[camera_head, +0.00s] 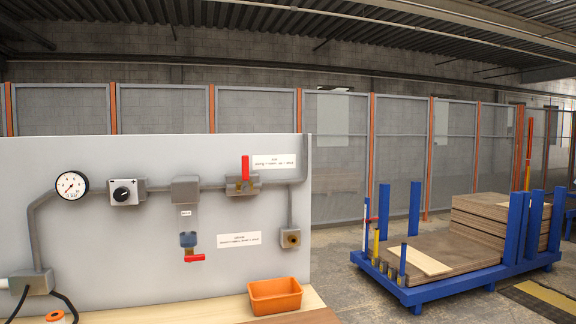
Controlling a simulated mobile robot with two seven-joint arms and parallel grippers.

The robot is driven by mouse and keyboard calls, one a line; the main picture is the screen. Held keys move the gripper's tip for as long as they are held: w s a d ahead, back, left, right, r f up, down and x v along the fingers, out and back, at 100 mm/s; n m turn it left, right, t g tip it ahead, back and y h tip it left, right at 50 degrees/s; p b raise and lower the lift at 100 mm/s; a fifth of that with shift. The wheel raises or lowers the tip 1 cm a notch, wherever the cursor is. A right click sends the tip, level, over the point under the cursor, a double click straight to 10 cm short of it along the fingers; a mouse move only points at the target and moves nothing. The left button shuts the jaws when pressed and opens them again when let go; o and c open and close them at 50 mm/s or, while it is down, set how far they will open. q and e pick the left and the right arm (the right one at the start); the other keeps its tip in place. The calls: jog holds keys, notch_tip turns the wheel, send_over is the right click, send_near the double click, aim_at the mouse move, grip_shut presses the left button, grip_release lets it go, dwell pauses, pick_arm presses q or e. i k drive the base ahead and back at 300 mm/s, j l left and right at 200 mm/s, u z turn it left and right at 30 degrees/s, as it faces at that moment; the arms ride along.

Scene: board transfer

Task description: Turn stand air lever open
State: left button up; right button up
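A grey upright panel (130,235) stands at the left and carries pipework. A red lever (245,168) stands upright on a valve (243,187) in the upper pipe, with a white label (273,163) beside it. A second red lever (194,258) lies level below a blue fitting (188,240) on the pipe branch, with a label (239,240) to its right. The label text is too small to read surely. Neither of my grippers is in view.
A round gauge (71,185) and a black knob (122,194) sit on the panel. An orange bin (275,296) stands on the wooden bench (190,311). A blue cart (435,291) with stacked boards (480,220) stands right, with open floor between.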

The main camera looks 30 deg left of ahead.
aim_at(245, 158)
jog(key=i+l+z, duration=0.55)
jog(key=z, duration=0.15)
jog(key=i+l+z, duration=0.1)
jog(key=i, duration=0.45)
jog(key=i+l+z, duration=0.1)
jog(key=i+l, duration=0.15)
jog(key=i, duration=0.25)
jog(key=i+u, duration=0.8)
jog(key=u, duration=0.15)
jog(key=i+u, duration=0.2)
jog(key=u, duration=0.25)
jog(key=i+u, duration=0.15)
jog(key=u, duration=0.3)
jog(key=i+l+u, duration=0.1)
jog(key=u, duration=0.35)
jog(key=i+l+u, duration=0.2)
jog(key=u, duration=0.25)
jog(key=i+l+u, duration=0.15)
jog(key=u, duration=0.3)
jog(key=i+l+u, duration=0.2)
jog(key=u, duration=0.2)
jog(key=i+l+u, duration=0.1)
jog(key=l+u, duration=0.3)
